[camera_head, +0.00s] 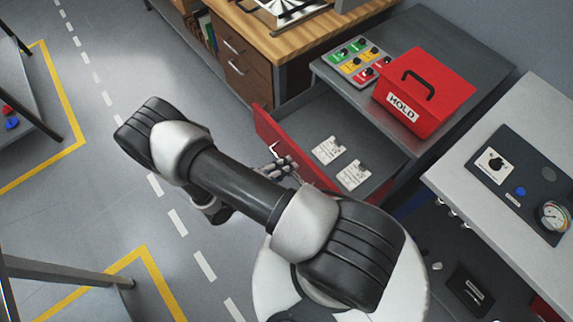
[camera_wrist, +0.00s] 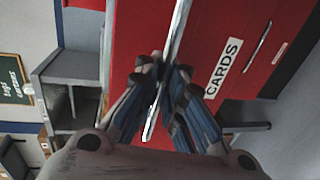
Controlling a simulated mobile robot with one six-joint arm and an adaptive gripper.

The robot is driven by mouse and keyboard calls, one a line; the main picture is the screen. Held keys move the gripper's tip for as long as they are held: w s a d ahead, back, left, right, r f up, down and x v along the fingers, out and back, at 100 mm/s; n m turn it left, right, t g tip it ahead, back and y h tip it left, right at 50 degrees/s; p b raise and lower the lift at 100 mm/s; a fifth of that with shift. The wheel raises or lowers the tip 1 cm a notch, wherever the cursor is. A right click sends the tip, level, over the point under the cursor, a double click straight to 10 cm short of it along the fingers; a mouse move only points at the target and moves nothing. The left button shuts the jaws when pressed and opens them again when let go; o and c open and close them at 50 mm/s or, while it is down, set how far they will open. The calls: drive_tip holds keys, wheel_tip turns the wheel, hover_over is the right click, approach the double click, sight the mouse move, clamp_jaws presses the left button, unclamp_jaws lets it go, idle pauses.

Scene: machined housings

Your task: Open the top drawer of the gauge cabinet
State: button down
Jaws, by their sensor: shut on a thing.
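The gauge cabinet (camera_head: 325,68) is grey and stands right of centre in the head view. Its top drawer (camera_head: 388,163) is pulled out, with a red front (camera_head: 268,135) and two white cards (camera_head: 328,150) lying inside. My gripper (camera_head: 284,168) is at the outer face of that front, partly hidden by my arm. In the wrist view my gripper (camera_wrist: 163,75) has its fingers closed on a long metal bar handle (camera_wrist: 177,38) in front of a red panel (camera_wrist: 130,50). A white "CARDS" label (camera_wrist: 223,68) shows to the right of the handle.
A wooden-topped bench (camera_head: 290,42) is behind, and a light table (camera_head: 470,175) with a gauge panel is at right. Open floor lies left of the drawer.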

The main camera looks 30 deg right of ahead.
drive_tip(key=shift+r, duration=0.15)
drive_tip(key=c, duration=1.7)
unclamp_jaws()
drive_tip(key=w+v, duration=0.1)
drive_tip(key=v, duration=1.1)
drive_tip(key=shift+s, duration=0.4)
